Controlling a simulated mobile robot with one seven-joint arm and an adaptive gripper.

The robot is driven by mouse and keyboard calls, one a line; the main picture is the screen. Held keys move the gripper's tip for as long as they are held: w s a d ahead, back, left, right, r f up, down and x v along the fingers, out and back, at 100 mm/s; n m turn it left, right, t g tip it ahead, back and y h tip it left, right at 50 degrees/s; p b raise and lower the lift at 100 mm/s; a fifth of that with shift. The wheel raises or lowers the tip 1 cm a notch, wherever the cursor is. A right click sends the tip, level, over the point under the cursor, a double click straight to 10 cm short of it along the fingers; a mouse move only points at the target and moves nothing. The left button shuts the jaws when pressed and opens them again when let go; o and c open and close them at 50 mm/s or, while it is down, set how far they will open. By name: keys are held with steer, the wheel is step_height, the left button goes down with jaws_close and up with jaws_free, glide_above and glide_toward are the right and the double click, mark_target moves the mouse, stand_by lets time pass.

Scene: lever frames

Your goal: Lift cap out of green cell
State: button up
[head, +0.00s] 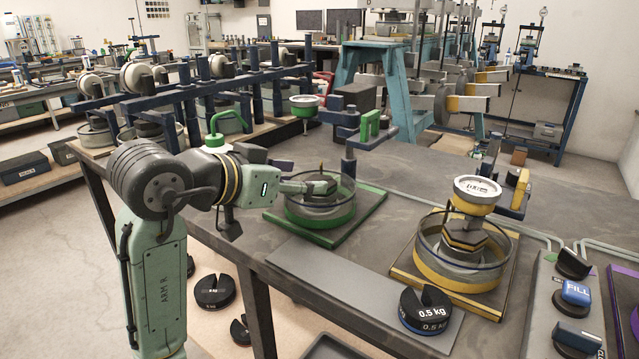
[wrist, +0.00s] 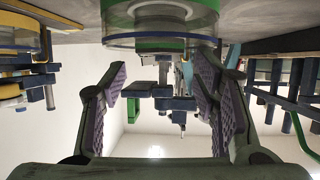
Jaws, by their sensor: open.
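The green cell (head: 318,222) is a clear-walled ring with a green band on a green square base, near the table's left edge. A small dark and orange pin (head: 321,165) rises at its middle; I cannot tell whether it belongs to the cap. The cap itself is not clearly visible behind my gripper. My gripper (head: 322,187) is open at the green cell, its fingers across the top of the ring. In the wrist view, which is upside down, the open jaws (wrist: 165,95) have purple ridged pads with nothing between them, and the green cell (wrist: 160,43) shows just beyond.
A yellow cell (head: 462,262) with a dial gauge stands to the right. A black 0.5 kg slotted weight (head: 425,308) lies on the grey plate in front. A blue post (head: 349,150) with a green-clamped arm stands close behind the green cell.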

mark_target(322, 180)
steer(key=x, duration=0.5)
steer(key=shift+w+d, duration=0.15)
steer(key=c, duration=1.2)
